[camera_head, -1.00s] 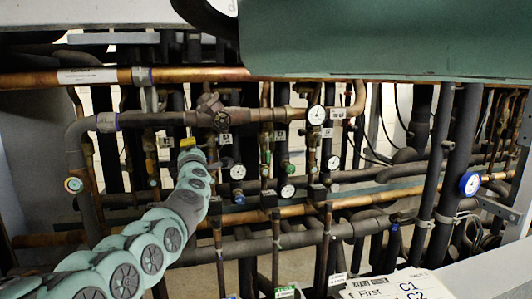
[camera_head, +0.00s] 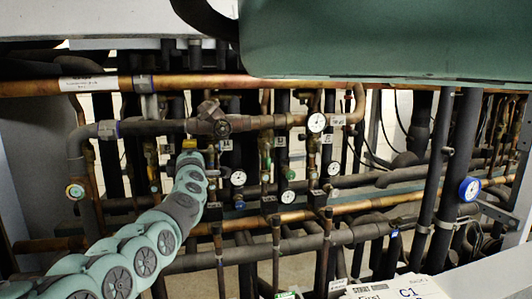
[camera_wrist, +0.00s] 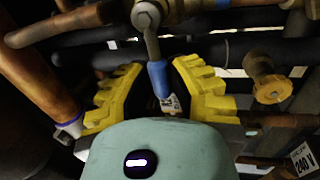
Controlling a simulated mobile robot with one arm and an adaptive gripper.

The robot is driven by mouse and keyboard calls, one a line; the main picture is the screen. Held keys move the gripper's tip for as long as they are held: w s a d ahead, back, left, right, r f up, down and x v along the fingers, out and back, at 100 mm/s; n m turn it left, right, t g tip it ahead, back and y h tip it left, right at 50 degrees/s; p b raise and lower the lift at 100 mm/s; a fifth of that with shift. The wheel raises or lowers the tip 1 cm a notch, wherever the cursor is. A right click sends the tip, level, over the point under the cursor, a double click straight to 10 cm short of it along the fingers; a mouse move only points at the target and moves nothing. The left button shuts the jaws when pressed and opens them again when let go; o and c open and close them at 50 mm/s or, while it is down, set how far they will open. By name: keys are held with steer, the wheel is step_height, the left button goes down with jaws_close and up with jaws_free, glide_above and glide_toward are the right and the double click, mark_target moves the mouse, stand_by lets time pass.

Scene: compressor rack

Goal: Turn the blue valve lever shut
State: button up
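The blue valve lever (camera_wrist: 158,78) shows in the wrist view as a blue-sleeved handle on a grey metal stem. The stem hangs from a round bolt head (camera_wrist: 146,14) at the top of the picture. My gripper (camera_wrist: 160,83) has yellow ridged fingers, spread apart, with the blue sleeve in the gap between them. A dark space shows on either side of the sleeve, and I see no clear contact. In the head view my gripper (camera_head: 189,145) is at the pipes left of centre, small and mostly hidden by my arm. I cannot make out the lever there.
A copper pipe (camera_wrist: 38,75) runs close on the left in the wrist view. A brass fitting (camera_wrist: 270,82) is close on the right.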

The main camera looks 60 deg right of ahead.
steer(key=o, duration=0.5)
steer(key=shift+v, duration=3.8)
steer(key=shift+s+d, duration=0.1)
steer(key=shift+d, duration=0.05)
